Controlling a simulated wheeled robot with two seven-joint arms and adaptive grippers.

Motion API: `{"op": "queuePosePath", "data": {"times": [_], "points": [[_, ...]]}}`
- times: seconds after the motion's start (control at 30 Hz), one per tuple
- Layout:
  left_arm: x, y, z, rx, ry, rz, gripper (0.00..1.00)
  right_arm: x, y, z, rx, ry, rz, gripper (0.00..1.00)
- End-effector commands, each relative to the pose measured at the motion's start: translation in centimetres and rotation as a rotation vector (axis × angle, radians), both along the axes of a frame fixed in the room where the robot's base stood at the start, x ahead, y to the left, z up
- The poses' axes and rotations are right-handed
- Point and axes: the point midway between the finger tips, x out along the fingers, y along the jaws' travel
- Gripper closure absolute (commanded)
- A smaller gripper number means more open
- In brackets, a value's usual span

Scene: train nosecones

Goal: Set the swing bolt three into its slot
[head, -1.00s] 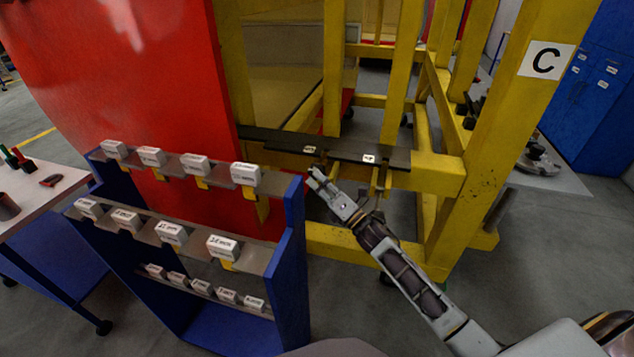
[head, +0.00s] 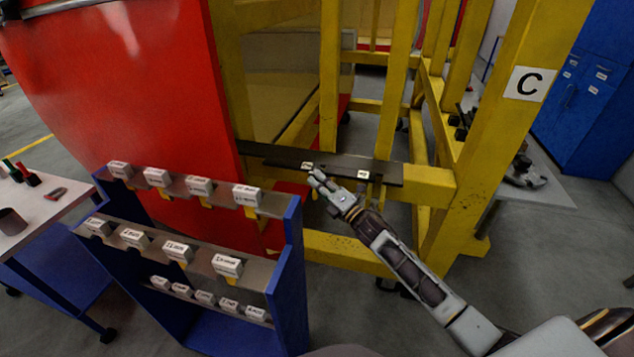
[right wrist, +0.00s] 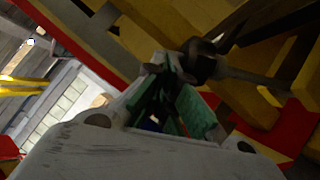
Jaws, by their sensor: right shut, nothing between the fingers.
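My right gripper (head: 317,179) is shut and empty at the front edge of the dark bar (head: 280,154) on the yellow frame, just below a small white label (head: 307,165). In the right wrist view, its green-lined fingers (right wrist: 170,90) are close to a dark metal swing bolt (right wrist: 205,60) with a round end and a shank running right. I cannot tell whether they touch. I cannot read a number on the bolt, and its slot is not clear. A second label (head: 363,174) sits further right on the bar. My left gripper is out of view.
A blue rack (head: 290,275) with several white labelled blocks stands at the front left. The large red nosecone (head: 120,90) is behind it. Yellow posts rise behind the bar, and a thick post with a C sign (head: 526,83) stands at right. A tool table (head: 40,205) is far left.

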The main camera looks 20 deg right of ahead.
Motion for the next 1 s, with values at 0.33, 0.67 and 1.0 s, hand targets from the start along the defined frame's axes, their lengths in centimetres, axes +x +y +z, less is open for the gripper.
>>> {"op": "queuePosePath", "data": {"times": [0.33, 0.67, 1.0], "points": [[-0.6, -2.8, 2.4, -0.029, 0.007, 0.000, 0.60, 1.6, -1.1, 1.7, 0.059, 0.092, 0.000, 1.00], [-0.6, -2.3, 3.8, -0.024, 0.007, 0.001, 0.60, 3.4, -2.3, 2.7, 0.116, 0.174, 0.000, 1.00], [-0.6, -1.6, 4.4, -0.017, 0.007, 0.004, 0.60, 5.8, -3.9, 3.6, 0.117, 0.172, -0.001, 1.00]]}}
